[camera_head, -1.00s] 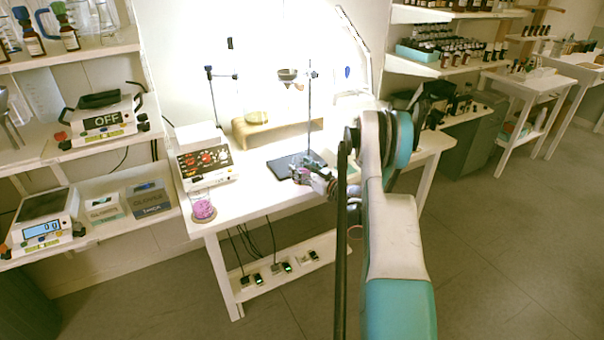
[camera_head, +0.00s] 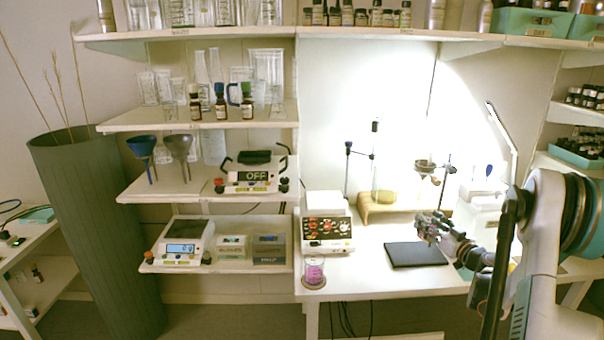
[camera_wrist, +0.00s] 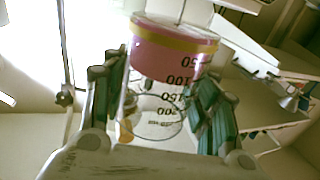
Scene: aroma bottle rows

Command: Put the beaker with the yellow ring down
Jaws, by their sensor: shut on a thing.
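The beaker with the yellow ring (camera_wrist: 172,62) is clear, with black graduations that read upside down in the wrist view. In the head view my gripper (camera_head: 430,228) is over the worktable (camera_head: 365,281), by the back right part of a black pad (camera_head: 415,255). The held beaker is too small and cluttered there to make out, and I cannot tell its height above the table.
A beaker with pink-purple contents (camera_head: 314,273) stands at the table's front left, before a device with knobs (camera_head: 327,236). A wooden stand (camera_head: 408,208) and metal support rods (camera_head: 444,187) are behind my gripper. The table front between beaker and pad is clear.

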